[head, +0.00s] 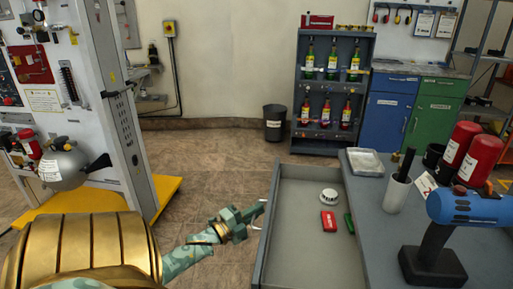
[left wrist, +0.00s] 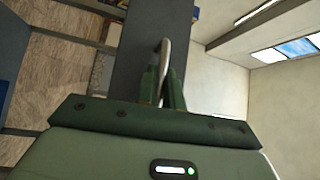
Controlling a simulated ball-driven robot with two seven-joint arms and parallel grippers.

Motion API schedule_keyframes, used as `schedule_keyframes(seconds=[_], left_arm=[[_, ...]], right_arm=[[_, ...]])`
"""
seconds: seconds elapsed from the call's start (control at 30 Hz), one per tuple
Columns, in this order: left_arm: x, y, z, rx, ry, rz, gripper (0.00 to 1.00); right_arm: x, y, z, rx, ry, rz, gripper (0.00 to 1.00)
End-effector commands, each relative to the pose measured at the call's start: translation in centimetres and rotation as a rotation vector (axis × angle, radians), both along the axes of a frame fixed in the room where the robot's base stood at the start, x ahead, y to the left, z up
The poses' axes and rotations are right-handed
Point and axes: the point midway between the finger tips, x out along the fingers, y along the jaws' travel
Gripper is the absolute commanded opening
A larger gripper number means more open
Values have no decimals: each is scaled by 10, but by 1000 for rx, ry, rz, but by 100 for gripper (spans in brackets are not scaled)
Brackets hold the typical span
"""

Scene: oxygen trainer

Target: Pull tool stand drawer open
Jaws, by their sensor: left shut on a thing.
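The tool stand drawer (head: 264,243) stands out to the left of the grey tool stand (head: 385,240), with its inside showing. A white round thing (head: 329,196), a red item (head: 328,221) and a green item (head: 349,222) lie in it. My left gripper (head: 256,213) is at the outer face of the drawer front. In the left wrist view its two fingers (left wrist: 163,90) are shut on the curved metal drawer handle (left wrist: 164,52), against the dark drawer front. The lower end of the handle is hidden between the fingers. My right gripper is not in view.
On the stand top are a blue drill (head: 465,207), a white cup (head: 398,194), red cylinders (head: 478,160) and a clear tray (head: 366,161). A white panel unit (head: 75,100) on a yellow base is at left. Tiled floor (head: 215,170) lies clear between.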

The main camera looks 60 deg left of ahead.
Motion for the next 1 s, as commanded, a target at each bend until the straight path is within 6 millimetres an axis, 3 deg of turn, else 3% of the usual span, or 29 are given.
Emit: schedule_keyframes(seconds=[0.03,0.1,0.47,0.63,1.0], left_arm=[[-1,-1,-2,0,4,0,14],[0,-1,-2,-1,4,0,31],[-6,-1,-1,-2,2,0,31],[-36,-4,-4,-3,3,2,31],[-131,-12,-18,-3,5,2,31]], right_arm=[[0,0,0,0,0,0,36],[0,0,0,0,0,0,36],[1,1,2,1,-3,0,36],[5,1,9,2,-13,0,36],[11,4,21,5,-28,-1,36]])
